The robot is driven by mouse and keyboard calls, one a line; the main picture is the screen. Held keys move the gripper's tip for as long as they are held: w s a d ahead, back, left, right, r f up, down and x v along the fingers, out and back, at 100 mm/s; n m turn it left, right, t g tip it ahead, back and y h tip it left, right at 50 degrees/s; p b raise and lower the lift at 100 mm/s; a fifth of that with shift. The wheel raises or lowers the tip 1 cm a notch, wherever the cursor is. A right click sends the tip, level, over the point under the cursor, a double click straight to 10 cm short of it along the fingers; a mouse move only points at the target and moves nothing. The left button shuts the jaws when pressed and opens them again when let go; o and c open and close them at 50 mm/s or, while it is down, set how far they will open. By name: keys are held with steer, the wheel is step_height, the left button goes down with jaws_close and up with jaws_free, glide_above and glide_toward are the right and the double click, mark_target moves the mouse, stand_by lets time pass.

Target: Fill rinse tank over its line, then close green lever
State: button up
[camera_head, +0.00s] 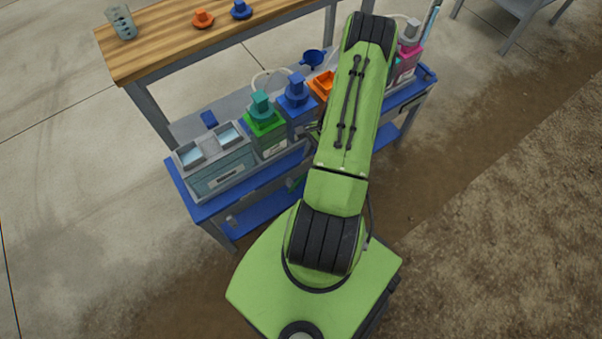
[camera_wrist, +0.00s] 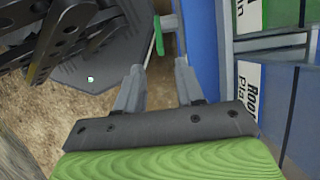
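A grey tank (camera_head: 222,174) with two open bays stands at the left end of the blue bench in the head view; pale blue shows in both bays. Its label and any fill line are too small to read. A narrow green lever (camera_wrist: 158,36) shows in the wrist view beside the blue bench edge. My gripper (camera_wrist: 159,65) is open and empty, its fingertips a little short of the lever, which lies between their lines. In the head view my arm hides the gripper. Whether the lever's valve is open, I cannot tell.
Green (camera_head: 266,132) and blue (camera_head: 300,108) capped containers stand right of the tank, with orange (camera_head: 322,84) and pink (camera_head: 407,62) ones farther along. Ground before the bench is clear.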

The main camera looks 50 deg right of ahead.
mark_target(301, 181)
steer(key=b+x, duration=0.3)
steer(key=x, duration=0.8)
steer(key=shift+a+f, duration=0.1)
steer(key=shift+f, duration=0.3)
steer(key=shift+c, duration=0.3)
jaws_close()
